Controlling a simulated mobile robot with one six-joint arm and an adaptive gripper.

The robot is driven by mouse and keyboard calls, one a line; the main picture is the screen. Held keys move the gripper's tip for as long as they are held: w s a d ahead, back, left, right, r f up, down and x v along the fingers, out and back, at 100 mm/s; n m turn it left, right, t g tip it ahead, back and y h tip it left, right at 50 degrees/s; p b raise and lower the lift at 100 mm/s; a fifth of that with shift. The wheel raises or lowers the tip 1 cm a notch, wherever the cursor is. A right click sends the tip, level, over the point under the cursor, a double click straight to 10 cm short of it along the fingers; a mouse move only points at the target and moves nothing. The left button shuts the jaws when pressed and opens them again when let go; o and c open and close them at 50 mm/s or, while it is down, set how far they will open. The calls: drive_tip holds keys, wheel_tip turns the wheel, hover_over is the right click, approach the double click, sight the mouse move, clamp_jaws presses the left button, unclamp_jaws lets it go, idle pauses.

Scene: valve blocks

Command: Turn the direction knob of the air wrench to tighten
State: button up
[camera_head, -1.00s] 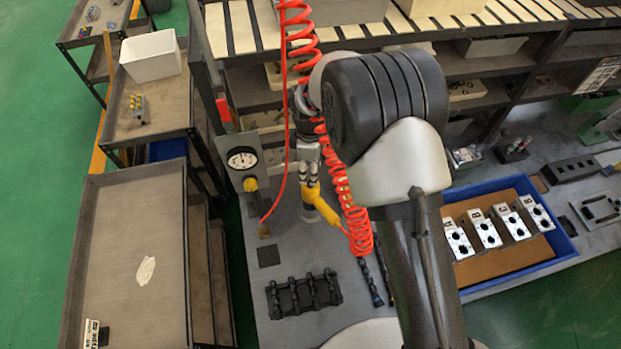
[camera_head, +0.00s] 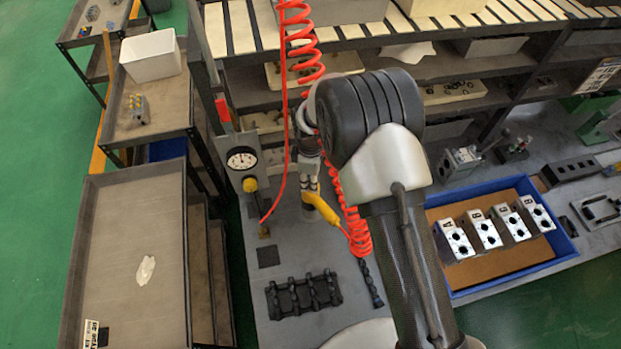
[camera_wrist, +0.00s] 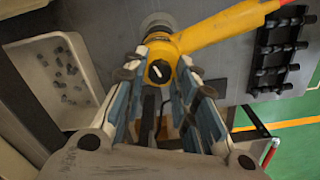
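The yellow air wrench (camera_head: 322,208) is above the grey bench in the head view, by a coiled red hose. In the wrist view the wrench (camera_wrist: 225,25) enters from the upper right. Its round dark direction knob (camera_wrist: 159,71) with a white pointer mark faces my wrist camera, the mark lying slantwise. My gripper (camera_wrist: 164,66) is open, with one finger on each side of the knob end; I cannot tell whether either touches it. In the head view my gripper (camera_head: 311,172) is just behind the wrench, partly hidden by my arm.
The red coiled hose (camera_head: 354,222) hangs close beside the wrench. A pressure gauge (camera_head: 242,160) stands left of it. A black rack (camera_head: 304,293) lies in front on the bench. A blue tray (camera_head: 561,243) with lettered valve blocks is to the right. A white bin (camera_wrist: 80,112) shows in the wrist view.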

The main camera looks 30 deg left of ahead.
clamp_jaws()
drive_tip(key=shift+m, duration=0.3)
drive_tip(key=m+b, duration=0.2)
drive_tip(key=shift+f+m, duration=0.1)
drive_tip(key=shift+m, duration=0.3)
drive_tip(key=m+b, duration=0.2)
drive_tip(key=m, duration=0.2)
drive_tip(key=m+b, duration=0.1)
drive_tip(key=m, duration=0.5)
drive_tip(key=shift+b, duration=0.35)
drive_tip(key=shift+m+b, duration=0.4)
drive_tip(key=shift+m, duration=1.8)
